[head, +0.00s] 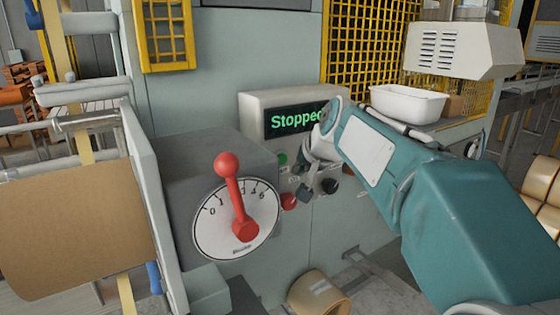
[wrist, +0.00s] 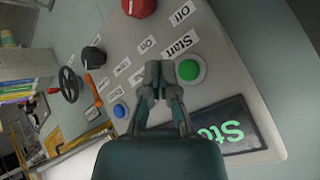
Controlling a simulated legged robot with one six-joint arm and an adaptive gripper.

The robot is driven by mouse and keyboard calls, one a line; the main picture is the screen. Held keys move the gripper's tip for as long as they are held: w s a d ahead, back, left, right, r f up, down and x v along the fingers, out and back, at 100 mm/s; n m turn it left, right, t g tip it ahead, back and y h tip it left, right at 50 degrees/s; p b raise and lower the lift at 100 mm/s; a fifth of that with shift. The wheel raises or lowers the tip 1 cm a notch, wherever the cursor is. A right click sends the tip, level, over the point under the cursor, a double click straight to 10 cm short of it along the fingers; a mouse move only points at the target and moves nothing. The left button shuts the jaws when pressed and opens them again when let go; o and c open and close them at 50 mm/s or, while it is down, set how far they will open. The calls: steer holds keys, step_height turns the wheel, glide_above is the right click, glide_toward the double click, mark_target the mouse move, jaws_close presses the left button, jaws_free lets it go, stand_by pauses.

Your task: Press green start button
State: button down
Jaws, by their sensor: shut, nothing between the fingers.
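The green start button (wrist: 190,70) sits in a pale ring on the grey panel, beside a "Start" label. In the head view the green button (head: 283,159) shows small, below the left end of the display. My gripper (wrist: 161,72) is shut and empty, its fingertips just left of the green button in the wrist view. I cannot tell how far the tips are from the panel. In the head view my arm reaches in from the right and its end covers part of the panel. The display (head: 297,119) reads "Stopped" in green.
A red button (wrist: 138,7), a black knob (wrist: 93,58), a blue button (wrist: 119,110) and an orange lever (wrist: 92,92) share the panel. A red-handled dial (head: 237,218) stands out to the left. A white tray (head: 408,104) is at the right.

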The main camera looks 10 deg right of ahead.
steer(key=shift+w+a, duration=0.3)
steer(key=shift+w, duration=0.45)
steer(key=shift+w+a, duration=0.25)
steer(key=shift+w, duration=0.45)
steer(key=shift+w, duration=0.15)
steer(key=shift+w+a, duration=0.1)
steer(key=shift+w, duration=0.1)
steer(key=shift+w+a, duration=0.15)
steer(key=shift+w, duration=0.25)
stand_by(1.0)
steer(key=shift+s+r, duration=0.1)
steer(key=shift+s, duration=0.05)
steer(key=shift+s+d, duration=0.3)
steer(key=shift+s, duration=0.4)
steer(key=s, duration=0.1)
steer(key=s+d, duration=0.1)
steer(key=s, duration=0.2)
steer(key=shift+s+d, duration=0.35)
steer(key=shift+d, duration=0.05)
